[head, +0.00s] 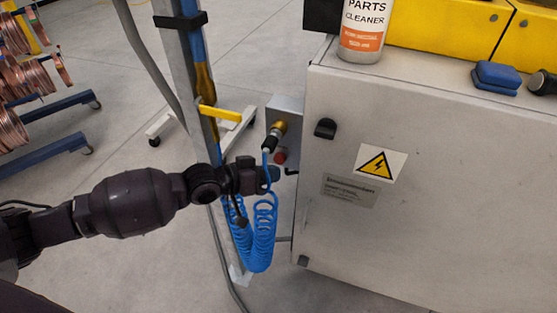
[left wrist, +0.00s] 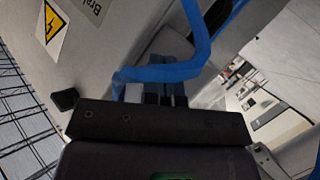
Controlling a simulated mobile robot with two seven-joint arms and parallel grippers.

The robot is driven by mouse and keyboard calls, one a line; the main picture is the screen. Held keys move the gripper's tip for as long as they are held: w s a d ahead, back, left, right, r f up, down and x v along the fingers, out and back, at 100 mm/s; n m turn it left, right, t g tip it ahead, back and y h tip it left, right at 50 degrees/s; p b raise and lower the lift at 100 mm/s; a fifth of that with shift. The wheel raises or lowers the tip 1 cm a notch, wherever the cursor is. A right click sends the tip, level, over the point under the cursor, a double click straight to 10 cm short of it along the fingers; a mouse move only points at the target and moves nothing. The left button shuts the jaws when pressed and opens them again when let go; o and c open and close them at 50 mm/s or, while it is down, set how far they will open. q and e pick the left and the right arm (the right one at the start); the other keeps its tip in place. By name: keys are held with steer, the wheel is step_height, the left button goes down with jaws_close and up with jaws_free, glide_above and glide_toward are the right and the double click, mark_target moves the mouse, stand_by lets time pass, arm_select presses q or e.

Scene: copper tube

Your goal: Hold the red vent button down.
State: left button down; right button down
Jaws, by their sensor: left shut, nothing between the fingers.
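The red vent button (head: 280,157) shows on the side of a small grey box, below a brass fitting (head: 279,128), at the left edge of the cabinet. My left gripper (head: 272,174) is shut and empty, its tips just below and left of the button in the head view. I cannot tell whether they touch it. In the left wrist view the shut fingers (left wrist: 157,93) point away from the camera, with blue hose (left wrist: 168,72) crossing over them. The button is not visible there. My right gripper is not in view.
A coiled blue hose (head: 263,235) hangs from the fitting, close around my left gripper. The grey cabinet (head: 420,225) fills the right. Open floor lies at the left, with copper coils (head: 25,80) on a rack.

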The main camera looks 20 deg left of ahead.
arm_select(q)
steer(key=shift+w, duration=0.1)
stand_by(0.6)
steer(key=shift+w, duration=0.35)
steer(key=shift+w+r+b, duration=0.1)
steer(key=shift+w+b, duration=0.2)
steer(key=shift+w, duration=0.25)
stand_by(1.7)
steer(key=shift+s, duration=0.1)
stand_by(2.1)
steer(key=shift+s+p, duration=0.45)
steer(key=shift+s, duration=0.45)
